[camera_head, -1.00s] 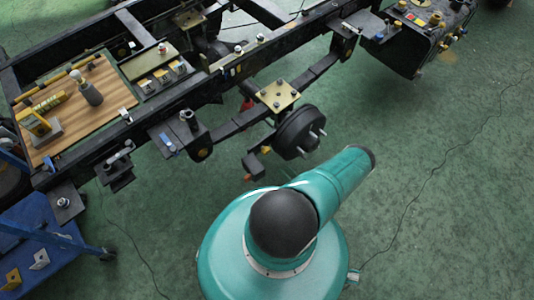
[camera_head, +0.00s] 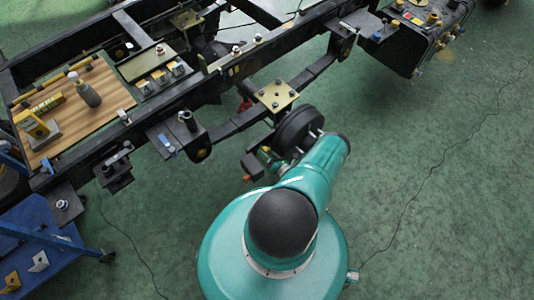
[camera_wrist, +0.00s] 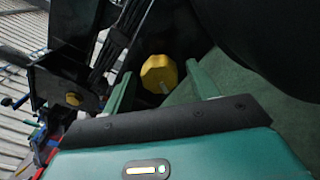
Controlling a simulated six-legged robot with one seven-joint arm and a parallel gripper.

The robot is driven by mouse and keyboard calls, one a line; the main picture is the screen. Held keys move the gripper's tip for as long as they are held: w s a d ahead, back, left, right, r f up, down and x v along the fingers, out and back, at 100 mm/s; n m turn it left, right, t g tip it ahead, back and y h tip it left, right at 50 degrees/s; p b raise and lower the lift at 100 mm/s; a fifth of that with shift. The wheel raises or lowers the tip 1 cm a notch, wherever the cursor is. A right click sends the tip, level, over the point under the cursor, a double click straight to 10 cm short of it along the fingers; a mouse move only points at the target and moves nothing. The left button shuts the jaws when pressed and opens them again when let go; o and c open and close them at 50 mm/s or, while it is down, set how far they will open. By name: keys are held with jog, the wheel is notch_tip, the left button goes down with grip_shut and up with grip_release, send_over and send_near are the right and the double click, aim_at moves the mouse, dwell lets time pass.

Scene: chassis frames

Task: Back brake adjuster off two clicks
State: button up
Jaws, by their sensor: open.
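The yellow lobed adjuster knob (camera_wrist: 157,72) shows in the wrist view, with a small pale mark on its lower edge. My gripper (camera_wrist: 160,74) is open, with one green finger left of the knob and one right of it. I cannot tell whether either finger touches it. The black brake drum (camera_head: 296,130) sits beside the chassis rail in the head view. A large dark rounded shape, probably the drum, fills the upper right of the wrist view. In the head view my arm reaches to the drum's near side and mostly hides the gripper and knob.
A dark bracket with a yellowish bolt (camera_wrist: 72,98) is left of the knob. A brass plate with bolts (camera_head: 277,95) lies above the drum. The black frame rail (camera_head: 290,45) crosses behind. A wooden board (camera_head: 105,95) holds tools at left. Green floor is clear at right.

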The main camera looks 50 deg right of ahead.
jog(key=c, duration=1)
jog(key=shift+n, duration=0.4)
jog(key=n, duration=0.5)
jog(key=shift+s+n, duration=0.1)
jog(key=shift+n, duration=0.2)
jog(key=n, duration=0.5)
jog(key=shift+n, duration=0.3)
jog(key=o, duration=1)
